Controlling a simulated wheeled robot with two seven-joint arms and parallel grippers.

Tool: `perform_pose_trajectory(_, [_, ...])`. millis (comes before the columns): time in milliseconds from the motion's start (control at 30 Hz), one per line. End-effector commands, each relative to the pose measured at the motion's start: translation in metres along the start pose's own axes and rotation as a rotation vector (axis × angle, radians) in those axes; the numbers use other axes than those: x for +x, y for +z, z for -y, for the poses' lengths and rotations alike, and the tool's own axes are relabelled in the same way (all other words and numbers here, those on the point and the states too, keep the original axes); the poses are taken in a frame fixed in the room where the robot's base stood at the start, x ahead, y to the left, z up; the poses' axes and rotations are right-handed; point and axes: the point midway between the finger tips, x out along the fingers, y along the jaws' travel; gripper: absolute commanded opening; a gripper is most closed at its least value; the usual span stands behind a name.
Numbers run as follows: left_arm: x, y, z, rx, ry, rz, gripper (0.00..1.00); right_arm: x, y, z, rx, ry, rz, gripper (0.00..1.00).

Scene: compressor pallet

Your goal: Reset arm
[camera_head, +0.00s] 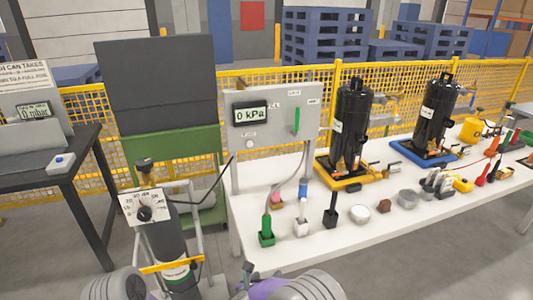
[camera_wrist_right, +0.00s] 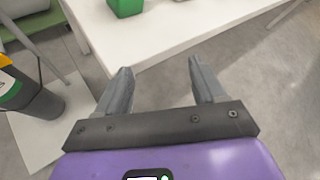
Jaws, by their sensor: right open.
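My right gripper (camera_wrist_right: 160,78) is open and empty in the right wrist view, its two grey fingers apart above the grey floor beside the white table's edge. In the head view only part of the right arm and gripper (camera_head: 249,270) shows at the bottom, in front of the table. A grey part of my left arm shows at the bottom left of the head view; I do not make out its gripper there.
The white table (camera_head: 375,235) carries a green holder (camera_head: 266,238), a gauge panel (camera_head: 273,140) and two black compressors (camera_head: 350,125) (camera_head: 436,115). A dark gas cylinder (camera_head: 174,240) on a cart stands close at left. A black table (camera_head: 75,172) is further left.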

Motion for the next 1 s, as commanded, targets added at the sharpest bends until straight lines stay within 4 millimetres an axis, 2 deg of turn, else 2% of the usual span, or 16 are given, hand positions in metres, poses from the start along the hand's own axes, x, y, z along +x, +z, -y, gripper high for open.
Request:
perform_pose_trajectory(167, [-0.01, 0.002, -0.004, 0.0, 0.0, 0.002, 0.4, 0.023, -0.029, 0.013, -0.345, 0.098, -0.045, 0.69])
perform_pose_trajectory(233, [-0.015, 0.002, -0.005, 0.0, 0.0, 0.002, 0.4, 0.031, -0.047, 0.019, -0.527, 0.163, -0.063, 0.69])
perform_pose_trajectory(333, [-0.022, 0.002, -0.008, 0.0, 0.0, 0.002, 0.4, 0.039, -0.081, 0.029, -0.833, 0.293, -0.078, 0.69])
perform_pose_trajectory(467, [-0.032, 0.002, -0.012, 0.0, 0.0, 0.002, 0.4, 0.034, -0.132, 0.042, -1.227, 0.509, -0.053, 0.69])
perform_pose_trajectory(567, [-0.039, 0.003, -0.014, 0.0, 0.0, 0.002, 0.4, 0.019, -0.17, 0.051, -1.505, 0.698, 0.019, 0.69])
perform_pose_trajectory(733, [-0.051, 0.003, -0.019, -0.001, 0.0, 0.002, 0.4, -0.026, -0.228, 0.069, -1.899, 1.034, 0.267, 0.69])
perform_pose_trajectory(900, [-0.059, 0.004, -0.022, 0.0, 0.0, 0.002, 0.4, -0.077, -0.265, 0.082, -2.132, 1.274, 0.608, 0.69])
perform_pose_trajectory(1000, [-0.062, 0.004, -0.023, 0.0, 0.0, 0.002, 0.4, -0.097, -0.275, 0.087, -2.198, 1.342, 0.766, 0.69])
